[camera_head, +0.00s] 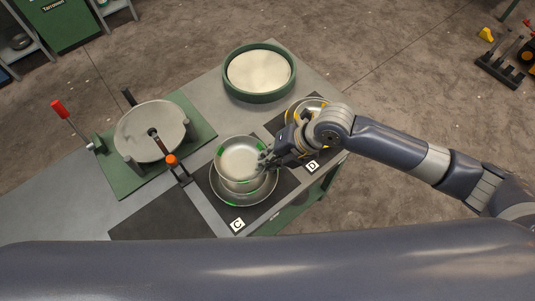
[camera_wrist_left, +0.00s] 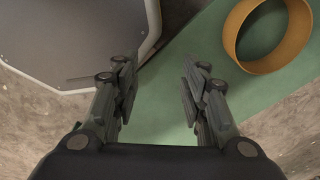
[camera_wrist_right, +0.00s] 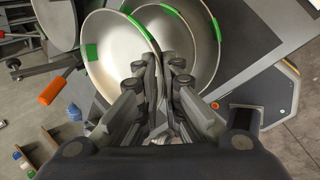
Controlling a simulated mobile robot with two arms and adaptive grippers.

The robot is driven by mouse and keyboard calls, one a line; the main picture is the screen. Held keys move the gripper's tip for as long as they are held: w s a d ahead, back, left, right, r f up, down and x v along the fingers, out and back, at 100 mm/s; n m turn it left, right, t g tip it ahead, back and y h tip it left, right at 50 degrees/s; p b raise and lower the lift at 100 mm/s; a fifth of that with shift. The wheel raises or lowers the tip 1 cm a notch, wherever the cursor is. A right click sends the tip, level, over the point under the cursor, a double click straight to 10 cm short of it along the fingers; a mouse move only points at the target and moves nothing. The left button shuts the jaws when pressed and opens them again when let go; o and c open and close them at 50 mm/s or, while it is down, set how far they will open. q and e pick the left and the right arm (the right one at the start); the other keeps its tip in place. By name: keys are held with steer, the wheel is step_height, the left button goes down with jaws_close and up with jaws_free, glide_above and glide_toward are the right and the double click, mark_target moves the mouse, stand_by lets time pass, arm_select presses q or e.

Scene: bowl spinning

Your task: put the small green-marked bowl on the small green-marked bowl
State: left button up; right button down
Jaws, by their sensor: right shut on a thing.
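My right gripper (camera_head: 270,160) is shut on the rim of a small green-marked bowl (camera_head: 238,158). In the right wrist view the gripper (camera_wrist_right: 160,78) pinches the right rim of this bowl (camera_wrist_right: 115,55). The held bowl is above another green-marked bowl (camera_head: 248,196), which stands on the dark mat marked C. In the head view it covers much of that lower bowl, which also shows in the right wrist view (camera_wrist_right: 205,45). Whether the bowls touch, I cannot tell. My left gripper (camera_wrist_left: 160,90) is open and empty in the left wrist view.
A yellow-marked bowl (camera_head: 296,107) stands by mat D, partly behind my right arm. A green round tub (camera_head: 258,96) is at the back. A round grey plate device (camera_head: 152,130) with an orange-tipped lever (camera_head: 171,160) stands left. An orange ring (camera_wrist_left: 262,62) lies on a green surface.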

steer(key=shift+s+a+f, duration=0.1)
steer(key=shift+f, duration=0.25)
steer(key=shift+f+b, duration=0.3)
steer(key=shift+b, duration=0.25)
step_height(320, 180, down, 4)
steer(key=b, duration=0.3)
steer(key=shift+f, duration=0.1)
steer(key=shift+f+b, duration=0.35)
steer(key=shift+b, duration=0.2)
arm_select(q)
steer(key=f, duration=0.2)
steer(key=w+f, duration=0.1)
steer(key=f, duration=0.2)
steer(key=shift+w+d+f, duration=0.1)
steer(key=shift+d+f, duration=0.1)
steer(key=shift+s, duration=0.2)
steer(key=shift+f, duration=0.1)
arm_select(e)
steer(key=shift+f, duration=0.15)
steer(key=c, duration=2.1)
jaws_free()
steer(key=shift+c, duration=0.2)
